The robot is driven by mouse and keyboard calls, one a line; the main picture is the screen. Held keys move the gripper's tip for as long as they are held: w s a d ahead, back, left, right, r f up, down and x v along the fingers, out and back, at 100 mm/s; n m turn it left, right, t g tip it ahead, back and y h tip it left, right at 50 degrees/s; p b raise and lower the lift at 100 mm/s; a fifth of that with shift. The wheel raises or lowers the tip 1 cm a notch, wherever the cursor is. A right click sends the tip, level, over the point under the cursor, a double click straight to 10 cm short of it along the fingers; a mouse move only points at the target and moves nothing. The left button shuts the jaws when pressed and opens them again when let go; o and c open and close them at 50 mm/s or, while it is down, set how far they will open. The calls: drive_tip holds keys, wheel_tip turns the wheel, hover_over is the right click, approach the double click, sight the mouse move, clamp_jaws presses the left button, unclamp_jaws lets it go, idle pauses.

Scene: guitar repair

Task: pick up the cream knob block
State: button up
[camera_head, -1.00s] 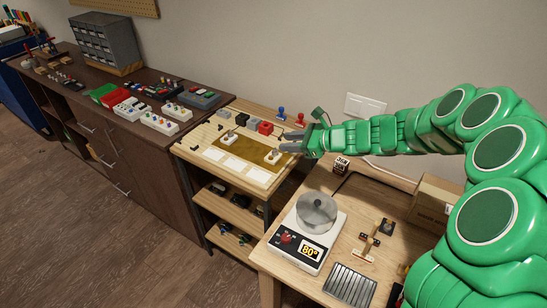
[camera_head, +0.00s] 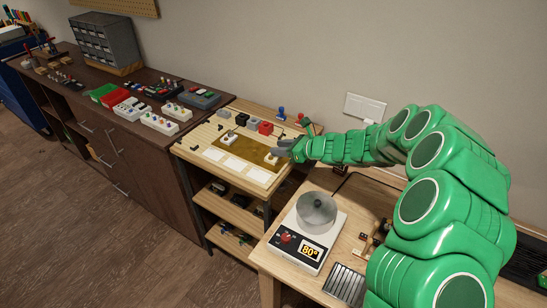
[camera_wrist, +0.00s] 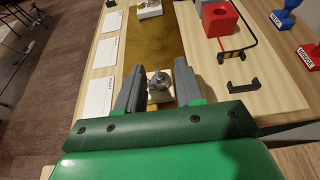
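A cream knob block (camera_head: 271,158) with a grey metal knob stands near the front right of the brown mat (camera_head: 238,146) on the small wooden table. In the wrist view the cream knob block (camera_wrist: 161,95) shows between the two grey fingers of my gripper (camera_wrist: 158,88). My gripper (camera_head: 279,149) is open, with its fingers on either side of the block; the right finger looks closest to it. Whether either finger touches it cannot be told. A second, similar knob block (camera_wrist: 148,9) stands farther off on the mat.
A red block (camera_wrist: 220,22) and a grey block beside it stand right of the mat, near a black wire frame (camera_wrist: 245,50). White cards (camera_wrist: 101,53) line the left side.

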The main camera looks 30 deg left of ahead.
drive_tip(key=x, duration=0.4)
drive_tip(key=shift+s+a+f, duration=0.1)
drive_tip(key=shift+s, duration=0.1)
clamp_jaws()
